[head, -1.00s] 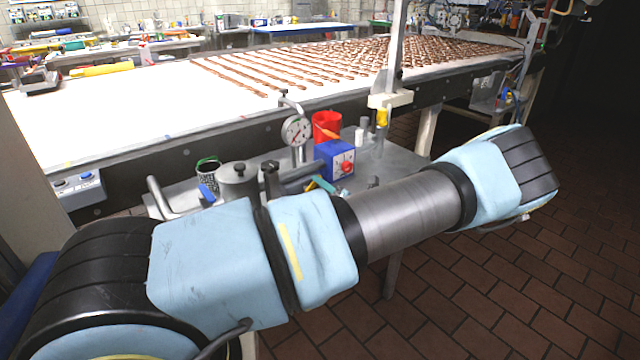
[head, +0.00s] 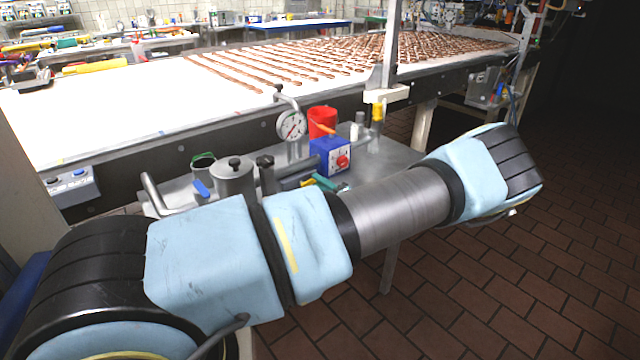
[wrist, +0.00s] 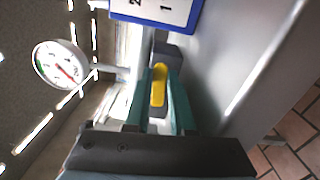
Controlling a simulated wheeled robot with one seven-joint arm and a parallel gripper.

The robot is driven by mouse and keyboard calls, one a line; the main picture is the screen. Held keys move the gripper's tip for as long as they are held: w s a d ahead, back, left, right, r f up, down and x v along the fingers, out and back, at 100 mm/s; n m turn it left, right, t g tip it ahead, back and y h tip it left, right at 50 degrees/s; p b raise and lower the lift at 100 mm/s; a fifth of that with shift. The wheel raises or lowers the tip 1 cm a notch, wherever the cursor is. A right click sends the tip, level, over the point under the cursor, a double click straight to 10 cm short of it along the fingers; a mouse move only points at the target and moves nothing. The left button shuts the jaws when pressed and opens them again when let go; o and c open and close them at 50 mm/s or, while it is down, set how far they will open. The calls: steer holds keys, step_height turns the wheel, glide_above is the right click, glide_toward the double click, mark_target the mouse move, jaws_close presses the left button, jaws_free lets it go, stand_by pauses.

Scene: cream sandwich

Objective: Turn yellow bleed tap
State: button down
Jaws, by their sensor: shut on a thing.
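The yellow bleed tap (wrist: 158,88) is a small yellow lever in the middle of the wrist view. My gripper (wrist: 161,76) has green fingers, one on each side of the yellow tap, and is shut on it. In the head view, a bit of yellow (head: 307,182) shows beside the green fingers of my gripper (head: 323,182), just in front of the blue box. My arm hides much of the area around the tap there.
A blue box (head: 331,157) with a red knob stands close behind the tap. A round white gauge (head: 291,125), a red cup (head: 322,122) and a lidded metal pot (head: 234,176) crowd the steel table (head: 397,158). A long conveyor (head: 130,117) runs behind.

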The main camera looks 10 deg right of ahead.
stand_by(0.3)
steer(key=c, duration=0.8)
jaws_free()
steer(key=shift+o, duration=0.2)
